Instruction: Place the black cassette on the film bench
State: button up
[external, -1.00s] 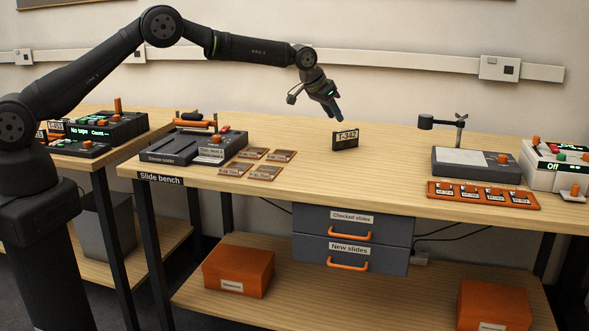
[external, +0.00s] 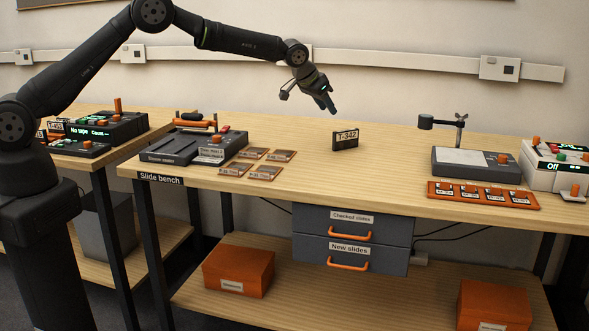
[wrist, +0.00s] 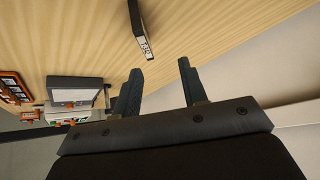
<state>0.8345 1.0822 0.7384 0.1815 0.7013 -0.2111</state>
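The black cassette (external: 345,140), with a white label reading T-342, stands upright on the wooden slide bench (external: 290,150). My gripper (external: 331,111) is above and slightly left of the cassette in the external view, apart from it. In the wrist view my gripper (wrist: 158,75) has its two fingers spread with nothing between them. The cassette (wrist: 141,30) shows beyond the fingertips there. No bench labelled as the film bench can be made out.
A slide mounter (external: 185,145) and several small brown slides (external: 265,173) lie on the left. A grey light plate (external: 475,162), an orange slide tray (external: 483,195) and a white device (external: 556,165) stand on the right. The bench around the cassette is clear.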

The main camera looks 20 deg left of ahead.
jog(key=a+r+t+h, duration=0.1)
jog(key=a+t, duration=0.2)
jog(key=h, duration=0.3)
send_near(343, 131)
jog(key=shift+m+g, duration=0.3)
jog(key=shift+g, duration=0.1)
jog(key=x, duration=0.4)
jog(key=r+x, duration=0.1)
jog(key=x, duration=0.1)
jog(key=shift+w+d, duration=0.3)
jog(key=shift+w, duration=0.05)
jog(key=x, duration=0.4)
jog(key=shift+w+a+f, duration=0.15)
jog(key=shift+a+f, duration=0.1)
jog(key=shift+f, duration=0.15)
jog(key=shift+w+d+f, duration=0.25)
jog(key=shift+w+d, duration=0.05)
grip_shut()
